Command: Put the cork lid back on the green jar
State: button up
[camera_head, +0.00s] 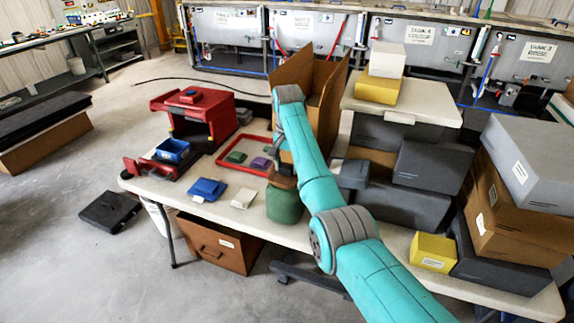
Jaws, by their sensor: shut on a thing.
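The green jar (284,207) stands upright on the front part of the white table, just left of my teal arm. The brown cork lid (284,182) shows at the top of the jar. My gripper (282,172) is directly above the jar, shut on the cork lid. The fingers are small and partly hidden by my arm. I cannot tell whether the lid is seated in the jar's mouth or just above it.
A red-rimmed tray (222,161) with a green and a purple block lies behind left of the jar. A blue block (207,189) and a pale block (243,198) lie left. A red open box (197,118) stands farther back. Grey boxes (432,165) crowd the right.

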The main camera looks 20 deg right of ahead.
dwell(0.4)
jog(key=o, duration=1.6)
jog(key=shift+o, duration=0.2)
jog(key=shift+r, duration=3.5)
grip_shut()
